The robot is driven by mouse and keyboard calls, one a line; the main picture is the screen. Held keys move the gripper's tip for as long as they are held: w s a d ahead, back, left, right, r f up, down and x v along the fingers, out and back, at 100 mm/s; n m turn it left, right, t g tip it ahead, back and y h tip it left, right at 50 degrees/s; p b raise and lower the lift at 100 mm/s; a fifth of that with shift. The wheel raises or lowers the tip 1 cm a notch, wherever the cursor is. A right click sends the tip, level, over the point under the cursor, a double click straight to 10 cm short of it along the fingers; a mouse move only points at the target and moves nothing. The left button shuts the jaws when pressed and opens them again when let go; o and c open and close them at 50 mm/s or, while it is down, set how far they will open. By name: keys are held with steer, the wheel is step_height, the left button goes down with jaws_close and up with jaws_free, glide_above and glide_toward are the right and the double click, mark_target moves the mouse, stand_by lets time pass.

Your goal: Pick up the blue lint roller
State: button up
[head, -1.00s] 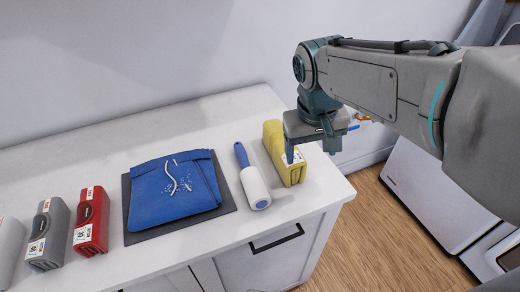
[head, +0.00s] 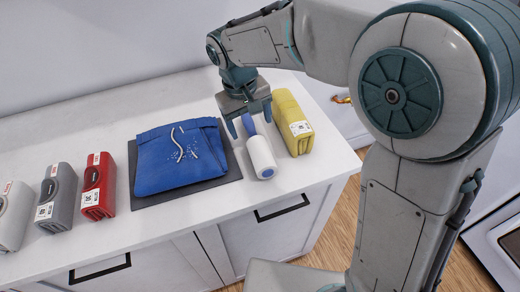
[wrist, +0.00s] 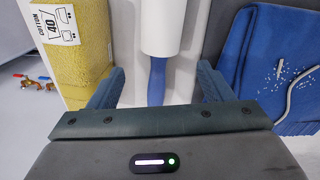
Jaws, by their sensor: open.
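The lint roller (head: 261,155) lies on the white counter, its white roll toward the front edge and its blue handle toward the wall. My gripper (head: 250,130) is open above the handle end and partly hides it in the head view. In the wrist view the blue handle (wrist: 157,80) runs between the two open fingers (wrist: 158,88), apart from both, and the white roll (wrist: 163,28) extends beyond them. I cannot tell the exact height of the fingertips above the counter.
A yellow package (head: 292,122) stands close to the right of the roller. A folded blue cloth (head: 180,157) with white threads and specks lies on a dark mat (head: 218,180) to the left. Red (head: 98,186), grey (head: 57,198) and white (head: 14,214) packages stand farther left.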

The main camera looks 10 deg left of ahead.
mark_target(254, 137)
steer(key=f, duration=0.5)
steer(key=shift+w+d+f, duration=0.15)
steer(key=shift+d+f, duration=0.2)
steer(key=shift+d, duration=0.05)
steer(key=shift+c, duration=0.3)
steer(key=c, duration=1.1)
steer(key=shift+o, duration=0.2)
steer(key=shift+r, duration=0.1)
